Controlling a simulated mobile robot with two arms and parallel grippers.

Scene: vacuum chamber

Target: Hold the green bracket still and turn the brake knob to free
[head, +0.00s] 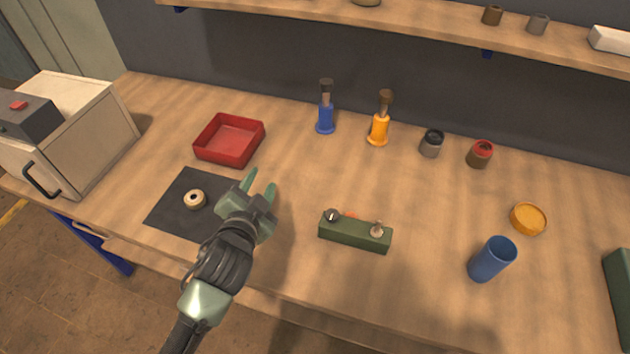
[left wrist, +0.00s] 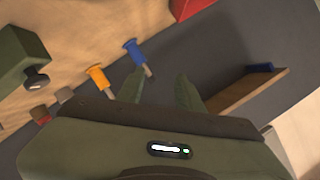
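The green bracket (head: 354,233) is a long low block lying on the bench right of centre. A dark knob with a light mark (head: 331,216) sits at its left end and a pale metal knob (head: 377,230) at its right end. A small orange-red patch (head: 350,215) shows behind its top edge. In the left wrist view, part of the bracket (left wrist: 18,58) with a dark knob (left wrist: 36,79) shows at the left. My left gripper (head: 258,184) is open and empty, left of the bracket and apart from it. My right gripper is not in view.
A black mat (head: 172,213) with a beige ring (head: 194,199) and a red tray (head: 205,150) lie left. Blue (head: 325,119) and orange (head: 378,132) handled tools stand behind. A shelf (head: 430,32) overhangs the back.

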